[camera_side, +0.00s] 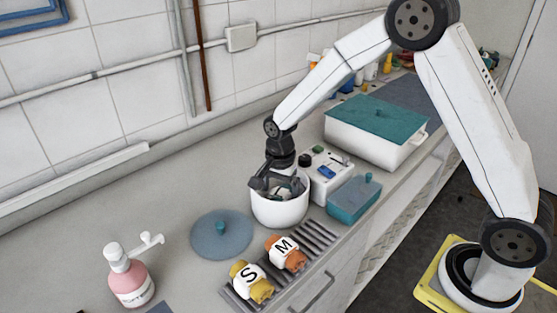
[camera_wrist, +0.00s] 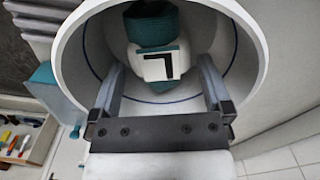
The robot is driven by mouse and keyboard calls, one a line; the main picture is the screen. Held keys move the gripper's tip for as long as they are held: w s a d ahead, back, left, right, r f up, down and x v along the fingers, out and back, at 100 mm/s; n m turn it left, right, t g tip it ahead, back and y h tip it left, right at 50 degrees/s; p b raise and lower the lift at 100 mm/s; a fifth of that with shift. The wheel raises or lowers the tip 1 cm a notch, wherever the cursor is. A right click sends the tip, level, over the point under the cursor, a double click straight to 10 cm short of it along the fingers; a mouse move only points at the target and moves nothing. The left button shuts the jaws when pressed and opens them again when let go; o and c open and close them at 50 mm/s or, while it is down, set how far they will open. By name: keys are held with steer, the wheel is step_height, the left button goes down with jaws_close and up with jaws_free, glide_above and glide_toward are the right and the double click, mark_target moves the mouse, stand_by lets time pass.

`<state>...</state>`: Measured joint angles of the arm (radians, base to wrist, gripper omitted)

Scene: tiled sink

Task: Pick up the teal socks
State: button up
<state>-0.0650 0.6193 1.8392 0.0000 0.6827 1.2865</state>
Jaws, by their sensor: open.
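The teal socks (camera_wrist: 152,27) are rolled up with a white band marked with an L, and lie inside the white pot (camera_wrist: 250,35) in the wrist view. In the side view the pot (camera_side: 280,214) stands on the counter and its wall hides the socks. My gripper (camera_side: 277,182) points down into the pot's mouth. In the wrist view my gripper (camera_wrist: 159,66) is open, with one finger on each side of the band. No grip on the socks shows, and I cannot tell whether the fingers touch them.
A round blue lid (camera_side: 221,234) lies left of the pot. Yellow socks (camera_side: 261,290) marked S and orange socks (camera_side: 288,262) marked M lie on a slatted rack. A white device (camera_side: 326,184) and a teal-blue box (camera_side: 354,200) crowd the pot's right. A pink bottle (camera_side: 128,280) stands front left.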

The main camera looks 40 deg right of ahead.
mark_target(280, 192)
steer(key=shift+f, duration=1.7)
steer(key=c, duration=1)
steer(key=shift+r, duration=0.1)
steer(key=shift+r, duration=4.9)
